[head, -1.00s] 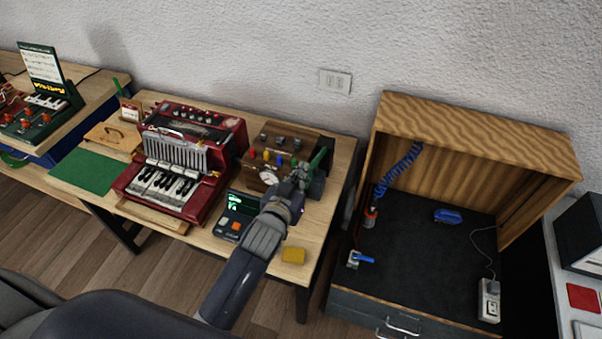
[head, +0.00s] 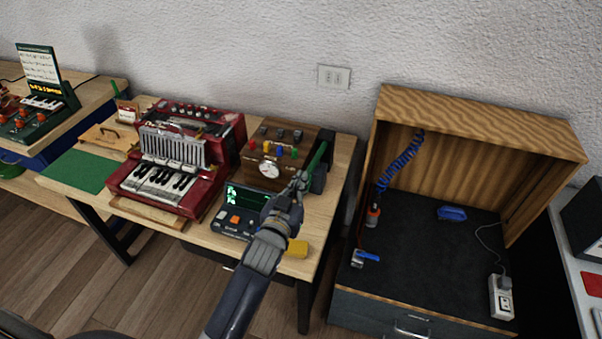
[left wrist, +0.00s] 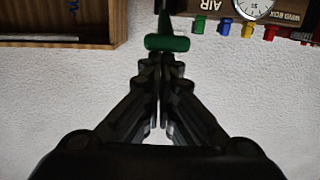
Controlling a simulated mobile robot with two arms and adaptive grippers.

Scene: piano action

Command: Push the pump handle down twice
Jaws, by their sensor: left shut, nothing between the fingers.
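The green pump handle (head: 319,156) slants along the right side of a wooden wind box (head: 292,136) with a round gauge (head: 269,170). In the left wrist view, its green crossbar (left wrist: 167,43) lies just beyond my fingertips. My left gripper (head: 301,180) is shut and empty, in front of and slightly below the handle in the head view. In the left wrist view the fingers (left wrist: 157,62) are together near the crossbar; I cannot tell whether they touch it. My right gripper is not in view.
A red accordion-like keyboard (head: 170,170) stands left on the wooden table. A small console with a lit screen (head: 243,205) and a yellow block (head: 297,248) sit close to my left arm. An open wooden cabinet (head: 480,120) stands right of the table.

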